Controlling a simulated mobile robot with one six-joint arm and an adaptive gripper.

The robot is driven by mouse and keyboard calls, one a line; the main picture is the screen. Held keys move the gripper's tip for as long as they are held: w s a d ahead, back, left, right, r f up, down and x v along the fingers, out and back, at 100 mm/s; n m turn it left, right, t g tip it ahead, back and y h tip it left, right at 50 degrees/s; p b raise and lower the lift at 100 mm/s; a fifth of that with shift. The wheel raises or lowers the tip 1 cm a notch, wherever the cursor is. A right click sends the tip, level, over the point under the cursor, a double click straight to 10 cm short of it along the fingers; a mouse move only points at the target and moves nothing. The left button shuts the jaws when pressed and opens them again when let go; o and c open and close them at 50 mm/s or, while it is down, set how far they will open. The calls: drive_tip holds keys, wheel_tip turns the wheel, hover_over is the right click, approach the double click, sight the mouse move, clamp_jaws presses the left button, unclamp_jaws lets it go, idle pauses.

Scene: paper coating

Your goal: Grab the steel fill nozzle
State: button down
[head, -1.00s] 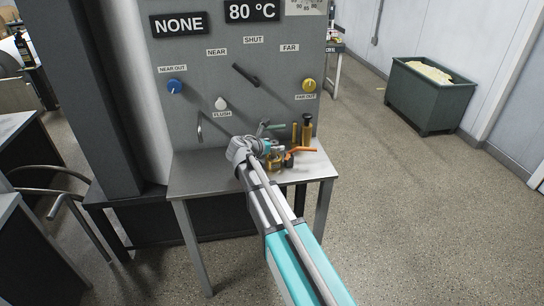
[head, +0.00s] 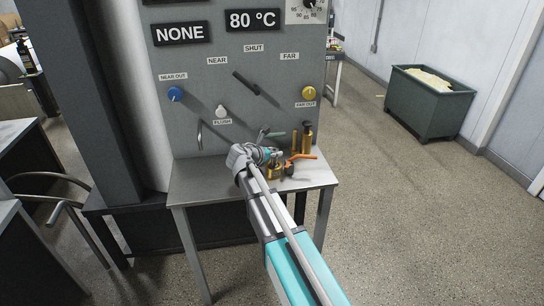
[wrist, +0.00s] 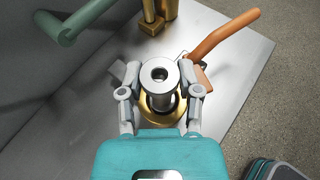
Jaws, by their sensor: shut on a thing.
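The steel fill nozzle (wrist: 160,99) is a short, upright steel cylinder with a wide round flange and a hole in its top. It stands inside a brass ring (wrist: 147,113) in the wrist view. My gripper (wrist: 161,84) has one finger on each side of the nozzle and is shut on it. In the head view my gripper (head: 270,156) is low over the steel table, and the nozzle is too small to make out clearly there.
An orange-handled lever (wrist: 221,35) is close at the right of the nozzle. A green-handled lever (wrist: 82,20) and brass cylinders (head: 306,137) stand behind. The grey control panel (head: 235,140) rises at the table's back. The steel table (head: 205,178) is bare at left.

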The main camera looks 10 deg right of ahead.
drive_tip(key=shift+r, duration=0.15)
wheel_tip(320, 180, up, 10)
drive_tip(key=p, duration=0.9)
drive_tip(key=shift+p, duration=0.4)
drive_tip(key=shift+s+f, duration=0.1)
drive_tip(key=shift+f, duration=0.1)
